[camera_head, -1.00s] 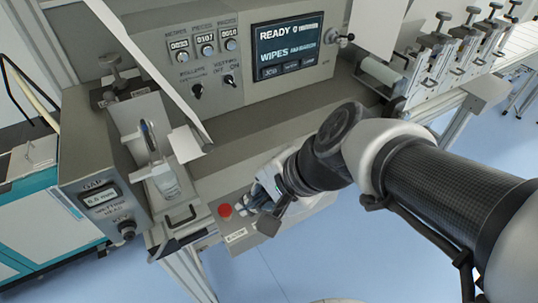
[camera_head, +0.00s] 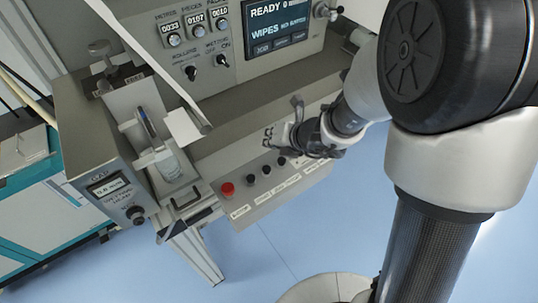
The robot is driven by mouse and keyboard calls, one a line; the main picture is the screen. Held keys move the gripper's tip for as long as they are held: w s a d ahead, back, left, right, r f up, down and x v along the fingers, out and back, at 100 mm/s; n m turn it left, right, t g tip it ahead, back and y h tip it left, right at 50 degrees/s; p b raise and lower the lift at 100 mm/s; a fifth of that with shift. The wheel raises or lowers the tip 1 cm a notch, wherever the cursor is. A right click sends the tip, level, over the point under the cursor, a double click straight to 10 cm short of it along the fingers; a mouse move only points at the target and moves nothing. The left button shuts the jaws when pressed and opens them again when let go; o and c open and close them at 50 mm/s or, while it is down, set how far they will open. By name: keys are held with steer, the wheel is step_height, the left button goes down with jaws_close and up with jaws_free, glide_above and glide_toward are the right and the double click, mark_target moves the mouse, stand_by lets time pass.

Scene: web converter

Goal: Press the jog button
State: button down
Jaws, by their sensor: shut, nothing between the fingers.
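The machine's screen (camera_head: 288,28) reads READY and WIPES, and along its bottom is a row of dark on-screen keys. The leftmost key (camera_head: 262,48) appears to read JOG. A sloped button panel (camera_head: 270,193) on the machine's front carries a red button (camera_head: 227,189) at its left and several black buttons, one of them this black button (camera_head: 248,178). The panel's small labels are too blurred to read. My gripper (camera_head: 270,134) is shut and empty, above and behind the black buttons and below the screen. It looks apart from the panel.
A white web strip (camera_head: 150,65) slants down toward the panel. Open blue floor (camera_head: 270,260) lies in front.

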mark_target(269, 167)
steer(key=shift+f, duration=0.1)
step_height(269, 167, down, 9)
steer(key=b, duration=0.8)
steer(key=shift+r, duration=0.2)
stand_by(1.1)
steer(key=shift+f+b, duration=0.45)
steer(key=shift+b, duration=0.1)
